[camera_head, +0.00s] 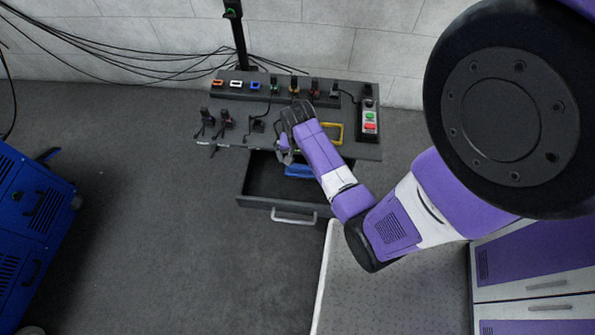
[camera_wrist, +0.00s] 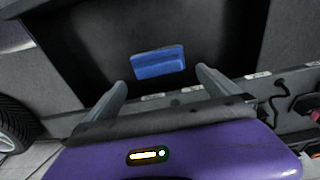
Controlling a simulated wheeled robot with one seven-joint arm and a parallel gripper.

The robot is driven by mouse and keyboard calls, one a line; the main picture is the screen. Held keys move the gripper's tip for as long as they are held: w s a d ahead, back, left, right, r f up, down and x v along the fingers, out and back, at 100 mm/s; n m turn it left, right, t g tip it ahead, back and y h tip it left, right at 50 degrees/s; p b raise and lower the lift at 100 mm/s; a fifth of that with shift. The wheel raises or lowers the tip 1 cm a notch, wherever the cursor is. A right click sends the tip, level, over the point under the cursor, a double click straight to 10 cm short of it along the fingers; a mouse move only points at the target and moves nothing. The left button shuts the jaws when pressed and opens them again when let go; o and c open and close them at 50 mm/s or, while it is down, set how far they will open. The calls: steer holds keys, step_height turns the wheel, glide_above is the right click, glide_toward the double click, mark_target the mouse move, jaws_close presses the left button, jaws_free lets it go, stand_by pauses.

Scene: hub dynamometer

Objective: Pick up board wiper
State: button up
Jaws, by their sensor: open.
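The board wiper (camera_wrist: 158,62) is a blue block lying inside the open drawer (camera_wrist: 230,25). In the head view the blue wiper (camera_head: 298,171) shows partly, in the back part of the drawer (camera_head: 262,203) beneath the bench edge. My gripper (camera_wrist: 162,88) is open and empty, with its two fingers apart and the wiper seen between and beyond their tips. In the head view my gripper (camera_head: 285,152) is over the drawer's back edge, partly hidden by my wrist. The fingers appear apart from the wiper.
The dark bench top (camera_head: 225,130) carries several connectors, a yellow frame (camera_head: 333,133) and a button box (camera_head: 370,122). The drawer's silver handle (camera_head: 293,216) faces the front. A blue cabinet (camera_head: 32,225) stands at the left. The floor (camera_head: 170,240) between is clear.

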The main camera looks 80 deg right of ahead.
mark_target(300, 166)
steer(key=f, duration=0.2)
steer(key=f+b, duration=0.1)
steer(key=f, duration=0.3)
steer(key=shift+s+d+f+b, duration=0.15)
steer(key=shift+d+f+b, duration=0.15)
steer(key=shift+d+f, duration=0.1)
steer(key=shift+c, duration=0.2)
steer(key=c, duration=1.3)
steer(key=shift+r, duration=0.1)
step_height(300, 166, up, 20)
steer(key=p, duration=0.4)
